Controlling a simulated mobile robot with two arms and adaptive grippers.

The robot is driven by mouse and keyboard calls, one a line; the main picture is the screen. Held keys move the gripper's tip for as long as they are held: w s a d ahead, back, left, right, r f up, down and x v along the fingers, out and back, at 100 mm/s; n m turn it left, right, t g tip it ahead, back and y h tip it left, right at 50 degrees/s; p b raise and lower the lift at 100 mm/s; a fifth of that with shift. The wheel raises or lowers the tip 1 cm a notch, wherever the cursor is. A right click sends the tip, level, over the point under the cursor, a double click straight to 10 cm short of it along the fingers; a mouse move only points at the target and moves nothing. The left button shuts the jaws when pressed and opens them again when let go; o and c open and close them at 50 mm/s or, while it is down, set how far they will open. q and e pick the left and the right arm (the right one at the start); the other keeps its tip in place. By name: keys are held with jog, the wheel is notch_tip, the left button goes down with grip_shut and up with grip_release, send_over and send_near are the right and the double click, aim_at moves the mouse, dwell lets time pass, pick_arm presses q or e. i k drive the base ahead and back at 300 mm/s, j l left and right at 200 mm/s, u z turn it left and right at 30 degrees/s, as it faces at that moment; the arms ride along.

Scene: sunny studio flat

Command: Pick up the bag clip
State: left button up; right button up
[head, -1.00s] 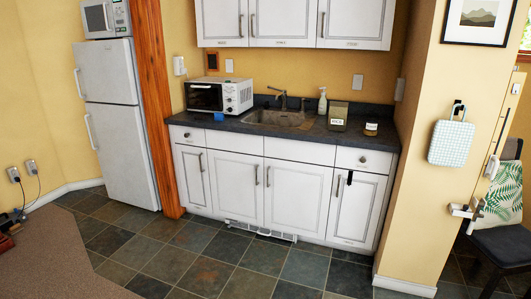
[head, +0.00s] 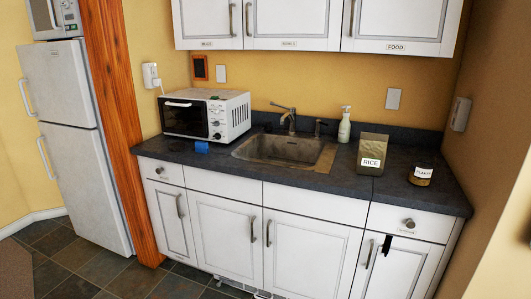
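I cannot make out a bag clip for sure. A small blue object (head: 202,147) lies on the dark countertop (head: 225,177) in front of the white microwave; it is too small to tell what it is. A small black item (head: 387,245) hangs at the top of the right lower cabinet door, beside its handle. A rice bag (head: 372,151), labelled RICE, stands on the counter right of the sink, its top looking folded. Neither of my grippers is in view.
The sink (head: 280,150) with its faucet is in mid-counter. A small labelled jar (head: 421,175) is at the right. The fridge (head: 78,135) and a wooden post (head: 112,120) are at the left. Open tiled floor shows lower left.

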aim_at(201, 147)
jog(key=i+l+u, duration=0.1)
jog(key=i, duration=1.8)
